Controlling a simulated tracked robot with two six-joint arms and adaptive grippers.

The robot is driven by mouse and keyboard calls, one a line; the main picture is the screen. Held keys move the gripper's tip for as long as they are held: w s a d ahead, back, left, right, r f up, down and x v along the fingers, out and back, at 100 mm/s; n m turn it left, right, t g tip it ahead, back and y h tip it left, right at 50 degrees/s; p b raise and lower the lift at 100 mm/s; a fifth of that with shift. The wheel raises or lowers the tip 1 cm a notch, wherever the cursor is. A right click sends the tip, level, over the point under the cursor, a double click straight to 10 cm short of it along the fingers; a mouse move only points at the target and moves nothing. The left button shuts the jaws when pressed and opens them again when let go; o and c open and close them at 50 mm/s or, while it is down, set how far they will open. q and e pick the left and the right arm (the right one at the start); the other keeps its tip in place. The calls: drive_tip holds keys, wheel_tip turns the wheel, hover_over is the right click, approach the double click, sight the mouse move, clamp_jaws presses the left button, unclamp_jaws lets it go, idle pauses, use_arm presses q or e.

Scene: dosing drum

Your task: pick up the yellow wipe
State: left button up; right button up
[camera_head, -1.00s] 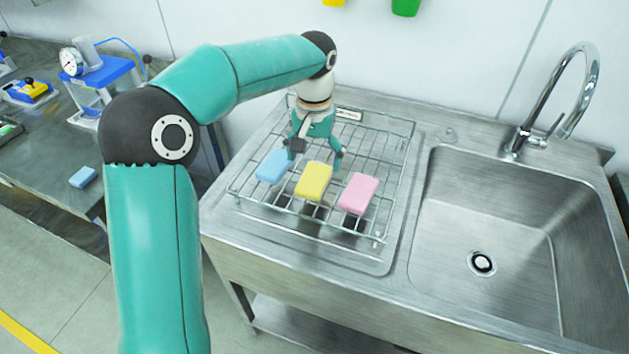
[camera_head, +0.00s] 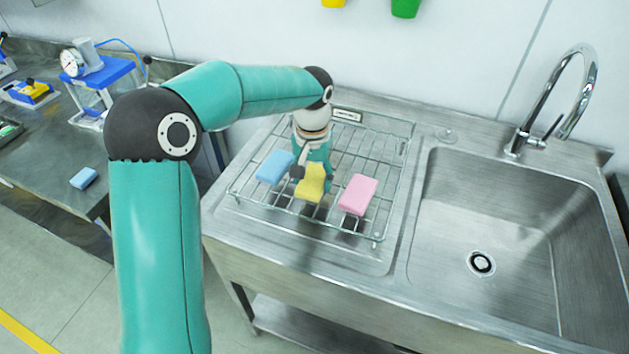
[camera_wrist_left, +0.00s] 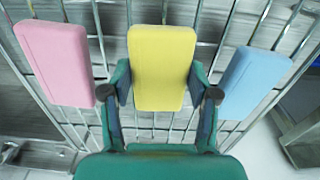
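The yellow wipe (camera_head: 311,186) is a block-shaped pad on the wire rack (camera_head: 262,210), between the blue wipe (camera_head: 274,166) and the pink wipe (camera_head: 358,194). My left gripper (camera_head: 313,172) reaches down over its back end, with a finger on each side. In the left wrist view the fingers (camera_wrist_left: 158,80) appear to touch both sides of the yellow wipe (camera_wrist_left: 161,50), shut on it. The wipe still looks at rack level; its underside is hidden. My right gripper is in neither view.
The pink wipe (camera_wrist_left: 57,62) and blue wipe (camera_wrist_left: 253,82) flank the gripper closely. The sink (camera_head: 500,220) and tap (camera_head: 570,105) are at right. Another blue block (camera_head: 83,178) lies on the left bench. The space above the rack's front is clear.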

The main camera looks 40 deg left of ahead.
sight(313, 180)
use_arm(q)
drive_tip(key=shift+c, duration=0.5)
drive_tip(key=shift+r, duration=0.1)
drive_tip(key=shift+r, duration=0.5)
wheel_tip(313, 180, up, 19)
drive_tip(key=p, duration=0.2)
drive_tip(key=shift+f, duration=0.1)
drive_tip(key=shift+o, duration=1.1)
drive_tip(key=c, duration=0.4)
